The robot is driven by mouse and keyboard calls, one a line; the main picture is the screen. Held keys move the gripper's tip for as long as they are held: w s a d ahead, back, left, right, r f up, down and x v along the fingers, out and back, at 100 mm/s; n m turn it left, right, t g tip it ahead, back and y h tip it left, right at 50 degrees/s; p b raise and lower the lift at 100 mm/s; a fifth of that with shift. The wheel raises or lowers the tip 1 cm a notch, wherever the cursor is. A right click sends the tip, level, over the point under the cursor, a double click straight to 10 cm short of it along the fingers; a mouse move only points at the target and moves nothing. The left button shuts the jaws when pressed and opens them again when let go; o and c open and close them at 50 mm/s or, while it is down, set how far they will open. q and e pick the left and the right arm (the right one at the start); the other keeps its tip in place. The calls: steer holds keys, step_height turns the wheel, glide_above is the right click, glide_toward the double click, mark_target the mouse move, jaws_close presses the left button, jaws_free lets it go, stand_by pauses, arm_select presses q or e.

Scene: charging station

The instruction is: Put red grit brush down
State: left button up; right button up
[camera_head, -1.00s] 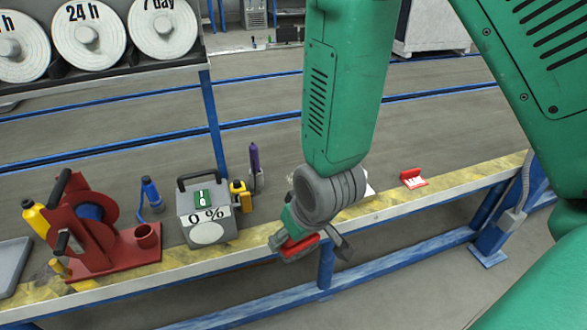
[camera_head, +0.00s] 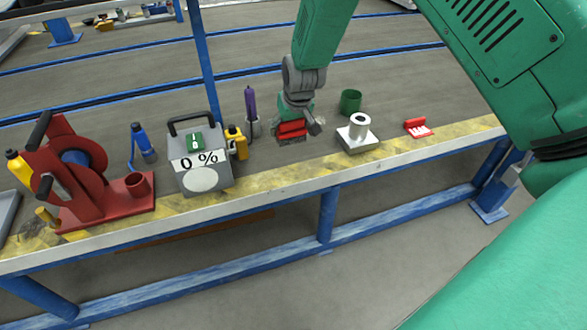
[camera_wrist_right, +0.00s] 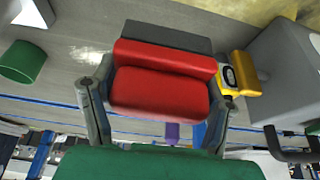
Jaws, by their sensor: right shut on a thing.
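The red grit brush (camera_head: 291,128) has a red handle and a grey block. I cannot tell whether the block touches the tabletop. A second red brush (camera_head: 416,126) with white bristles lies farther right on the bench. My left gripper is not in view.
Right of the held brush stand a metal flanged part (camera_head: 358,138) and a green cup (camera_head: 350,101). To its left are a purple tool (camera_head: 250,103), a yellow device (camera_head: 237,143), a grey box reading 0 % (camera_head: 205,172) and a red reel stand (camera_head: 100,195).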

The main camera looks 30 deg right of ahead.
mark_target(291, 156)
steer(key=f+b, duration=0.1)
steer(key=f, duration=0.2)
steer(key=w+d+f+b, duration=0.1)
steer(key=f, duration=0.3)
steer(key=d+f+b, duration=0.1)
steer(key=f+b, duration=0.1)
steer(key=f, duration=0.1)
steer(key=shift+w+f, duration=0.3)
steer(key=shift+f, duration=0.05)
steer(key=shift+a+r, duration=0.1)
steer(key=shift+r, duration=0.05)
steer(key=o, duration=1.4)
